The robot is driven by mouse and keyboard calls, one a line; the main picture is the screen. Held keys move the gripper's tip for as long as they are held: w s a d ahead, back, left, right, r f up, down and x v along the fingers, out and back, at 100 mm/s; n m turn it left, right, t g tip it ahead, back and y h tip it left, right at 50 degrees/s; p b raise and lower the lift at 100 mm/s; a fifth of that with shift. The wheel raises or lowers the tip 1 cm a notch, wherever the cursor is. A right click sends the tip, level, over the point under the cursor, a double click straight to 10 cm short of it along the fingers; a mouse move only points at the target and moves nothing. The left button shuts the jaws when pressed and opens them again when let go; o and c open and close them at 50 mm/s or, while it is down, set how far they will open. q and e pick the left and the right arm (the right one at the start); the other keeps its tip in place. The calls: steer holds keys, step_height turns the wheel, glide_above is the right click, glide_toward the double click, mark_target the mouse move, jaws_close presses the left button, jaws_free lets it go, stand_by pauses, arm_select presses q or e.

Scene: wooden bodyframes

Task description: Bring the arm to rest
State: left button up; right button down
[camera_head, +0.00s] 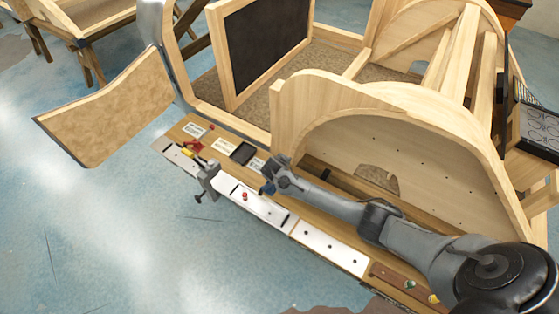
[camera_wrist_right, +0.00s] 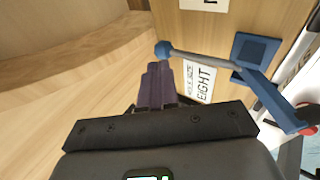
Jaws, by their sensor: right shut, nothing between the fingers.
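My right arm reaches in from the lower right in the head view. Its gripper (camera_head: 271,181) is over the wooden ledge (camera_head: 228,143) of the bodyframe. In the right wrist view the gripper's dark fingers (camera_wrist_right: 157,84) are together with nothing between them. A grey rod with a blue ball end and blue handle (camera_wrist_right: 262,95) lies just beyond and to the right of the fingertips. I cannot tell whether they touch. My left gripper is not in view.
A curved wooden panel (camera_head: 407,143) stands close behind my right arm. A grey clamp (camera_head: 207,178) sits on the ledge's white front strip (camera_head: 262,210). A label reading EIGHT (camera_wrist_right: 203,82) is near the fingers. Open blue floor (camera_head: 130,235) lies at the lower left.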

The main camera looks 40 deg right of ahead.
steer(key=d+p+v, duration=0.1)
steer(key=v, duration=0.9)
steer(key=s+a+f, duration=0.1)
steer(key=s+f, duration=0.2)
steer(key=s+a+f+g+y, duration=0.1)
steer(key=s+a+f, duration=0.1)
steer(key=s+f, duration=0.2)
steer(key=s+a+f+g, duration=0.1)
steer(key=s+a+f, duration=0.1)
steer(key=s+f, duration=0.1)
steer(key=shift+s+a+f+n+y, duration=0.15)
steer(key=shift+s+f+n+y, duration=0.15)
steer(key=shift+s, duration=0.45)
steer(key=s+a+r+g+y, duration=0.1)
steer(key=s+a+y, duration=0.3)
steer(key=s+a, duration=1.05)
step_height(320, 180, up, 36)
steer(key=s+m+t+y+p, duration=0.1)
steer(key=s+t+p, duration=0.1)
steer(key=p, duration=1.8)
steer(key=shift+d+m+t, duration=0.3)
steer(key=shift+d+m, duration=0.1)
steer(key=shift+d, duration=0.1)
